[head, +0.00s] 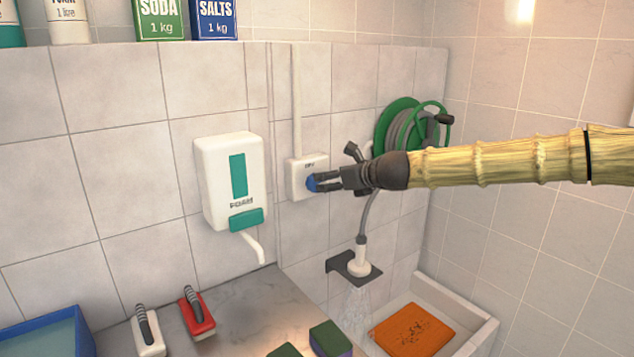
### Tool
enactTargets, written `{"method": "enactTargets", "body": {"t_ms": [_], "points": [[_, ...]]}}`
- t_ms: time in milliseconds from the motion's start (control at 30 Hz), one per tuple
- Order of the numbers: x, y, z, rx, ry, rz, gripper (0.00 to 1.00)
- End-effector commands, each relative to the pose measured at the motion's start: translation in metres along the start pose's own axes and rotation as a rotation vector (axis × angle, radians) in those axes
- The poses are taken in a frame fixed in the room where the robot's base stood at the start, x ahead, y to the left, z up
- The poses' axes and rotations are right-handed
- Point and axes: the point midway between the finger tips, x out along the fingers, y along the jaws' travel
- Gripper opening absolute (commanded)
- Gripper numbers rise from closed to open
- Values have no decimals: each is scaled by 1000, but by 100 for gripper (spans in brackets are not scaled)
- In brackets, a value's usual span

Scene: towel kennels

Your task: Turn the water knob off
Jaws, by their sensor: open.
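A blue knob (312,183) sits on a white wall box (300,167) with small dark lettering that may read DRY. It is the only knob I can make out; I cannot tell from its markings whether it controls water. My gripper (320,182) reaches in from the right, with its open dark fingers at the knob. The fingers partly hide the knob, and I cannot tell whether they touch it. A white shower head (359,263) hangs in a dark bracket (341,265), and water (356,308) sprays down from it.
A foam dispenser (215,170) is on the wall left of the box. A green hose reel (390,125) is behind my arm. Below are brushes (197,313), sponges (330,338), a blue tub (50,320) and a white basin (478,335) with an orange cloth (412,330).

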Motion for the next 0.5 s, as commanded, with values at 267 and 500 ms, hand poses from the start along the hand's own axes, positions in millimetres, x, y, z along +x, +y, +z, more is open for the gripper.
{"method": "enactTargets", "body": {"t_ms": [267,500], "points": [[40,-1,1,0,1,-1,69],[70,-1,0,0,1,0,69]]}}
